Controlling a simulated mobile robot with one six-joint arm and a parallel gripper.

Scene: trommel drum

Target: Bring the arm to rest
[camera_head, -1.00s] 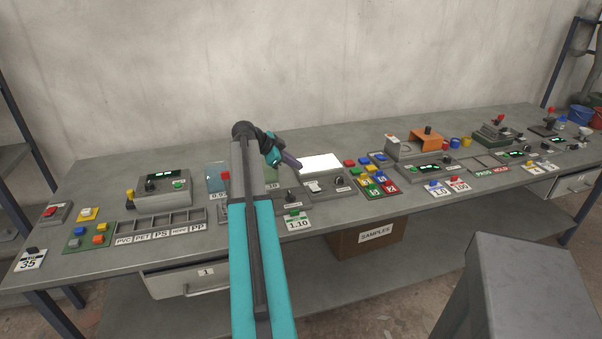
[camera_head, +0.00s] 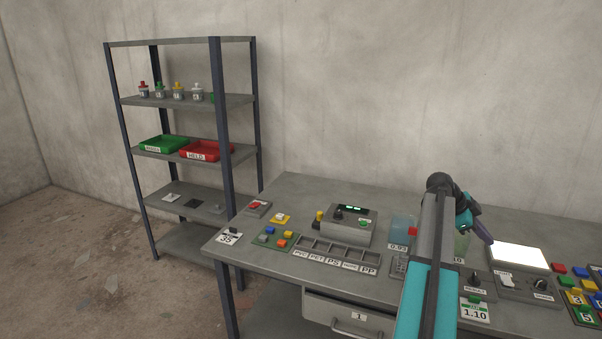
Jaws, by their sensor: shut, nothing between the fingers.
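My arm, teal and grey, reaches up from the bottom right of the head view over the workbench (camera_head: 265,195). My gripper (camera_head: 488,239) is at the arm's far end, pointing down and right. It is shut and empty, above the bench beside the bright white light panel (camera_head: 520,257). The arm's grey link hides part of the bench behind it.
A sorting tray (camera_head: 335,256) with labelled compartments and a grey device (camera_head: 346,226) stand left of the arm. A metal shelf (camera_head: 186,101) with a green tray (camera_head: 163,144) and a red tray (camera_head: 207,150) stands at the back left. Floor left of the bench is clear.

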